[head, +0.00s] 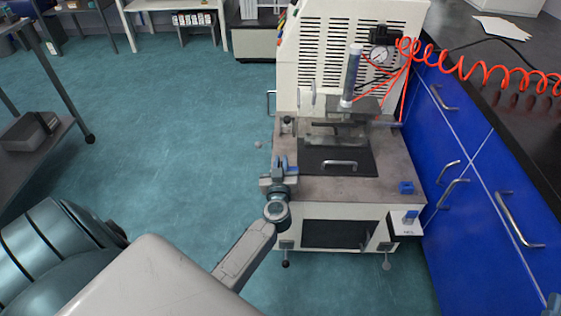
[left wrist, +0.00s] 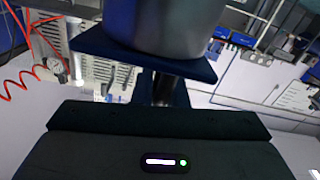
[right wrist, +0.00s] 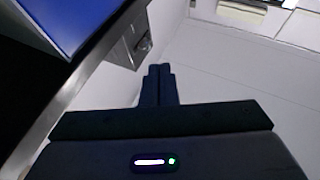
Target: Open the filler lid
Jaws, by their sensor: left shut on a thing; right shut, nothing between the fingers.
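My left gripper (head: 280,164) is in front of the machine's front left corner, left of a dark panel with a metal handle (head: 340,163). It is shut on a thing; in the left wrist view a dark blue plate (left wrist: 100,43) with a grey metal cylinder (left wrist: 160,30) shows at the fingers. I cannot tell what this thing is. My right gripper (right wrist: 158,85) is shut and empty in the right wrist view. A white box with a blue top piece (head: 410,217) is on the machine's front right. I cannot tell which part is the filler lid.
The rheometer (head: 350,60) stands by blue cabinets (head: 470,150) with metal handles. A red coiled hose (head: 480,72) hangs on the right. A blue piece (head: 407,187) sits on the machine's worktop.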

